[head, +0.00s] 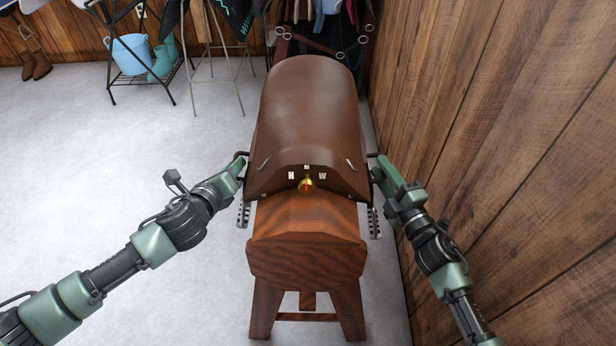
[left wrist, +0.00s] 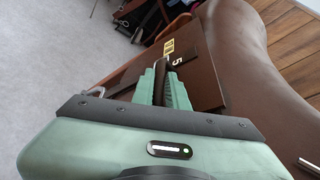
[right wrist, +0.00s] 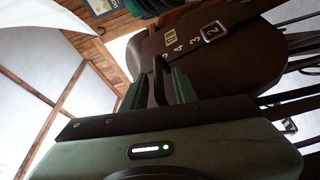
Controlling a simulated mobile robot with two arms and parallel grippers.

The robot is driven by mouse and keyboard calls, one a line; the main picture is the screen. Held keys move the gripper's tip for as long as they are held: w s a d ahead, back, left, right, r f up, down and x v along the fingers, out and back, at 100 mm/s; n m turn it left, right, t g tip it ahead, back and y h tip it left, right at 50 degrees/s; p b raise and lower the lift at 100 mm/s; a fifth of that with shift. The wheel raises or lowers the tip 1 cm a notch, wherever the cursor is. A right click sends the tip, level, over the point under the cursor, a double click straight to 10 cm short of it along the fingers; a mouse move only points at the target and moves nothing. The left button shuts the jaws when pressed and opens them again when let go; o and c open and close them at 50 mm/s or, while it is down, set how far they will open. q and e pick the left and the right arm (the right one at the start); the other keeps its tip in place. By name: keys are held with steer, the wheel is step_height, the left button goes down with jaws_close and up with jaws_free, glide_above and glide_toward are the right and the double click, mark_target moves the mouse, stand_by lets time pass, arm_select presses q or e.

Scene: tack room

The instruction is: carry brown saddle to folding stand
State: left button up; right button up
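The brown saddle (head: 308,100) lies over a wooden saddle horse (head: 306,245) straight ahead. Its near edge carries pale letters and a small gold-and-red piece. Dark loops stick out at both sides. My left gripper (head: 240,165) is at the saddle's left side, shut on a dark loop, seen between its fingers in the left wrist view (left wrist: 161,88). My right gripper (head: 378,167) is at the right side, its fingers closed around the other loop in the right wrist view (right wrist: 158,85). A light-legged stand (head: 222,70) at the back left may be the folding stand; its top is cut off.
A wooden wall (head: 490,130) runs close along my right arm. A black rack with a blue bucket (head: 130,54) and teal boots (head: 160,62) stands at the back left, brown boots (head: 36,65) beyond. Straps and hanging gear are behind the saddle. The grey floor on the left is clear.

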jaws_close()
steer(key=shift+d, duration=0.1)
stand_by(1.2)
steer(key=shift+w+r, duration=0.1)
steer(key=shift+r, duration=0.3)
